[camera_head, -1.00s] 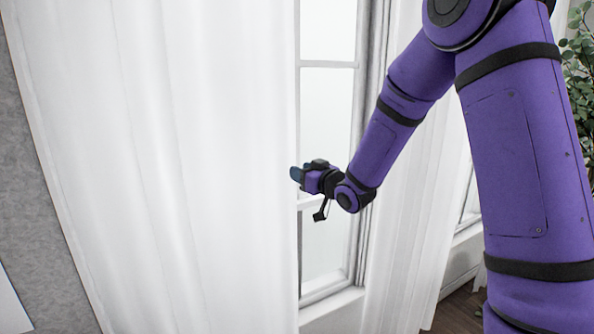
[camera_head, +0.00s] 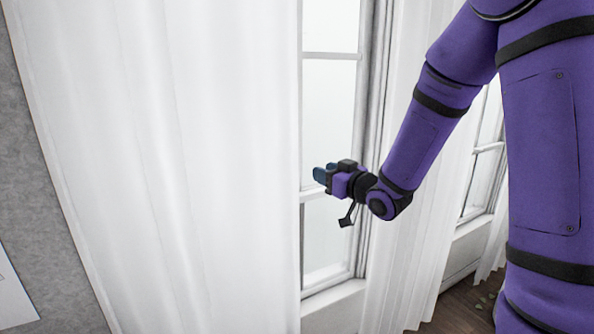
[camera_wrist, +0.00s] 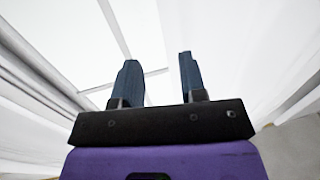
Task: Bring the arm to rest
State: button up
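My purple arm reaches in from the right in the head view, bent at the elbow, with its end in front of the window. My gripper (camera_head: 319,175) is at the end of it, pointing left and a little up. In the wrist view the two blue fingers (camera_wrist: 158,80) stand apart with nothing between them. The gripper is open and empty. It touches nothing that I can see.
A tall window (camera_head: 330,110) with a white frame is behind my gripper. White curtains hang to its left (camera_head: 180,170) and right (camera_head: 400,270). A grey wall (camera_head: 35,180) is at the far left. A strip of dark floor (camera_head: 462,312) shows at the lower right.

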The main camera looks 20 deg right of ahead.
jog(key=s+d+r+m+g+h, duration=0.35)
jog(key=s+r+h, duration=0.35)
jog(key=s, duration=0.3)
jog(key=s+a+r+m+g, duration=0.1)
jog(key=s+g, duration=0.7)
jog(key=s, duration=1.5)
jog(key=shift+s, duration=0.4)
jog(key=shift+r, duration=0.1)
